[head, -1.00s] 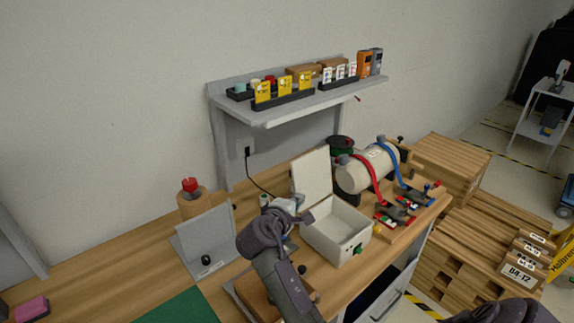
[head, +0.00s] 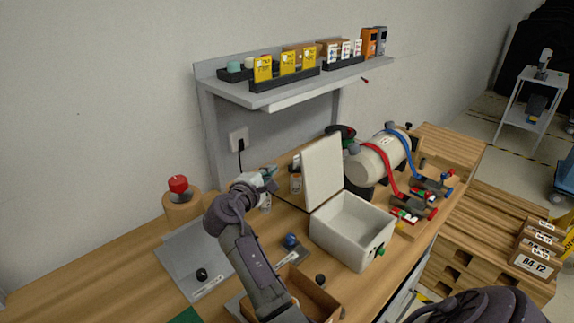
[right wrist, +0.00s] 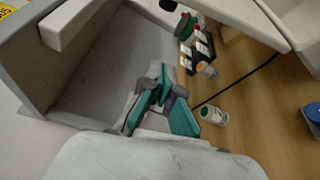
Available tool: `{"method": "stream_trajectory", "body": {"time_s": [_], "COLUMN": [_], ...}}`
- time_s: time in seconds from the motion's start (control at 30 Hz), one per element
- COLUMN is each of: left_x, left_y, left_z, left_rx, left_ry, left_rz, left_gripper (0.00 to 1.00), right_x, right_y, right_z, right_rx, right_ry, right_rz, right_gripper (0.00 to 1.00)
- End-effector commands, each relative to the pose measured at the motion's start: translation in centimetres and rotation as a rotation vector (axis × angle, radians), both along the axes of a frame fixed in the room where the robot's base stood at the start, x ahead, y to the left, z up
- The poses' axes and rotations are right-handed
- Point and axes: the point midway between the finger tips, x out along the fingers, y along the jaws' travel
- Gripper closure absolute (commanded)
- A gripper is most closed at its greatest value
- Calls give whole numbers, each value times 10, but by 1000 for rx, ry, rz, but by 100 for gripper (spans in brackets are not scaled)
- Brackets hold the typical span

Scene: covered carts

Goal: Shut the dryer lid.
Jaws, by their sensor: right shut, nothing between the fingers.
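The dryer is a white box (head: 350,232) with a green knob on its front, standing on the wooden bench in the head view. Its lid (head: 322,172) stands open, roughly upright, at the box's left edge. My right gripper (head: 270,179) is shut and empty, left of the lid and apart from it. Its teal fingers also show closed together in the right wrist view (right wrist: 162,88). A pale panel (right wrist: 262,14) at that view's top right may be the lid; I cannot tell for sure. My left gripper is not in view.
A small bottle (right wrist: 213,116) stands near my right gripper. A blue knob (head: 290,240) and an open wooden tray (head: 315,296) lie left of the dryer. A grey shelf (head: 285,88) overhangs the bench's back.

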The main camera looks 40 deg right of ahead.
Motion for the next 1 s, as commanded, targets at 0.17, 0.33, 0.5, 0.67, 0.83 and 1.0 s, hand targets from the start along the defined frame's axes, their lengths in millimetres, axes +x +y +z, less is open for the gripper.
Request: {"method": "stream_trajectory", "body": {"time_s": [0.17, 0.33, 0.5, 0.67, 0.83, 1.0], "left_x": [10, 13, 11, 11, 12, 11], "left_y": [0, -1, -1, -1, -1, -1], "left_z": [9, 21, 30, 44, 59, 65], "left_rx": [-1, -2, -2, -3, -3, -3], "left_ry": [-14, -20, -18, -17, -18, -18], "left_rz": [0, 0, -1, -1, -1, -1], "left_gripper": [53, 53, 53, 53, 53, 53], "right_x": [8, 22, 36, 36, 17, 7], "right_y": [-17, -47, -75, -90, -92, -94], "right_z": [2, 0, -4, -2, 1, 2], "right_rx": [-2, -1, -1, 1, 2, 2], "right_ry": [0, 1, 1, 0, 0, -1], "right_rz": [-3, -4, -3, -1, -1, 0], "right_gripper": [100, 100, 100, 100, 100, 100]}}
